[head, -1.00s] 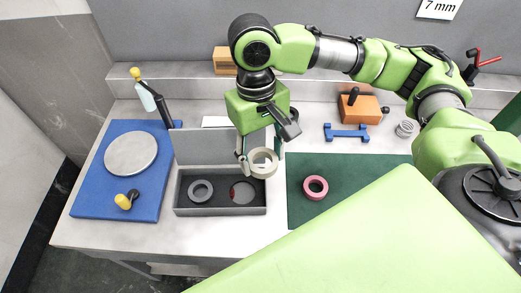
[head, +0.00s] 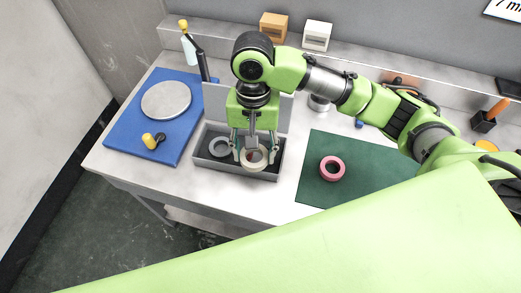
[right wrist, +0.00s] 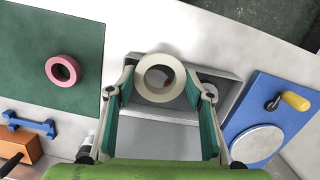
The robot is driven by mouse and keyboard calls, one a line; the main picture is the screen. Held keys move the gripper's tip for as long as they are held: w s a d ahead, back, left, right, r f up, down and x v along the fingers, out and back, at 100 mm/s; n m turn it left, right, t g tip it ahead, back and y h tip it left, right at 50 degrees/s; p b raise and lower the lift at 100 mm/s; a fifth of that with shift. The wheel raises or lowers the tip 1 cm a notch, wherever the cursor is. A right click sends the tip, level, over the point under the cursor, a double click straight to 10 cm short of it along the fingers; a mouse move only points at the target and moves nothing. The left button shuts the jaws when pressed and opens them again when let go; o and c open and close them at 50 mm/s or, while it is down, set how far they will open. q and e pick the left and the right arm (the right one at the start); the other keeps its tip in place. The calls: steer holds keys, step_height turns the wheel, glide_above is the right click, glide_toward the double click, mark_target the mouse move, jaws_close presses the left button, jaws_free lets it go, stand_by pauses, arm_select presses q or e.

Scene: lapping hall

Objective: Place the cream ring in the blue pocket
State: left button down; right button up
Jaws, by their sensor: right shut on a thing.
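The cream ring (head: 255,168) is between the fingertips of my right gripper (head: 254,156), which is shut on it. It is over the right part of a grey two-pocket box (head: 222,168) and overlaps its front rim in the head view. Its exact height is unclear. In the right wrist view the ring (right wrist: 160,59) is between the fingers, with a reddish patch showing through its hole. A grey ring (head: 212,150) lies in the box's left pocket, hiding most of its floor. I see no pocket that is clearly blue. My left gripper is out of view.
The box's raised grey lid (head: 214,98) stands behind it. A pink ring (head: 325,176) lies on a green mat (head: 385,180) to the right. A blue board (head: 125,133) with a pale disc (head: 166,100) and a yellow-knobbed piece (head: 149,140) is to the left.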

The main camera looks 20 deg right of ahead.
glide_above(260, 160)
step_height(260, 160, down, 5)
steer(key=shift+s+a+r, duration=0.1)
steer(key=shift+a, duration=0.05)
steer(key=shift+f, duration=0.25)
steer(key=f, duration=0.2)
steer(key=w+f+p, duration=0.1)
steer(key=shift+d+f, duration=0.3)
steer(key=shift+f, duration=0.1)
steer(key=shift+s+f, duration=0.1)
steer(key=shift+f, duration=0.2)
